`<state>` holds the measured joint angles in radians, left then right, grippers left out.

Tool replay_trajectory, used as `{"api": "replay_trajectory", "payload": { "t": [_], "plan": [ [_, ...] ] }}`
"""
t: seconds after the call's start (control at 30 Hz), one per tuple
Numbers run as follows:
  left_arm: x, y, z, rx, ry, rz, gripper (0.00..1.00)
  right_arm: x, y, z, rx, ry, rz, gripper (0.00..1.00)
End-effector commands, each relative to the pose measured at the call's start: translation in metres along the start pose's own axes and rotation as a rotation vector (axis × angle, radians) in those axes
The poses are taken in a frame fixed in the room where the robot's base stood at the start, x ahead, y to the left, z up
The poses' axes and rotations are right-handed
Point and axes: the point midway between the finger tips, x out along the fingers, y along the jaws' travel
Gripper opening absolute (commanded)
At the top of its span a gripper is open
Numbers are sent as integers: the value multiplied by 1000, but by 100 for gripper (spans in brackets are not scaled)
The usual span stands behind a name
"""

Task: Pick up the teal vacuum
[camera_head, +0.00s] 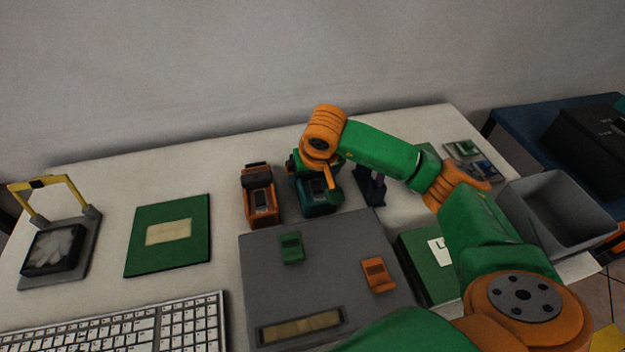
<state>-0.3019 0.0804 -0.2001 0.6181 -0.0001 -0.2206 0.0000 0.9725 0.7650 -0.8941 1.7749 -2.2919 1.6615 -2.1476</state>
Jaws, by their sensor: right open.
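The teal vacuum (318,200) stands on the white table, back of centre, to the right of a similar orange device (261,200). My right arm, green and orange, reaches in from the lower right and bends down over the vacuum. My right gripper (328,178) is open at the top of the vacuum, and an orange finger shows close to its upper part. The wrist hides the vacuum's back and top, so I cannot tell whether the fingers touch it. My left gripper is not in view.
A dark blue stand (371,187) is close right of the vacuum. A grey panel (300,255) carries small green and orange pieces in front. A green board (168,235), a keyboard (140,325) and a yellow-handled frame (60,240) are left. A grey bin (560,210) is right.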

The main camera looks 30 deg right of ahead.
Motion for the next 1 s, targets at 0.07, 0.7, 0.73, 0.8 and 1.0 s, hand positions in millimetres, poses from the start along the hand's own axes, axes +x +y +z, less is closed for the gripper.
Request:
{"api": "replay_trajectory", "payload": {
  "t": [0.07, 0.7, 0.73, 0.8, 1.0],
  "plan": [
    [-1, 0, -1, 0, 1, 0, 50, 8, 0, 1, 1, -2, 1, 100],
    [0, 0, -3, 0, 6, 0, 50, 8, 0, 0, 1, 2, 0, 7],
    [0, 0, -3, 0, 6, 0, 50, 8, 0, 0, 1, 2, 0, 7],
    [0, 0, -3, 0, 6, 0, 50, 8, 0, 0, 1, 2, 0, 7],
    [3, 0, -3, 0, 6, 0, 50, 1, 0, -4, 1, 6, -1, 8]
  ]
}}
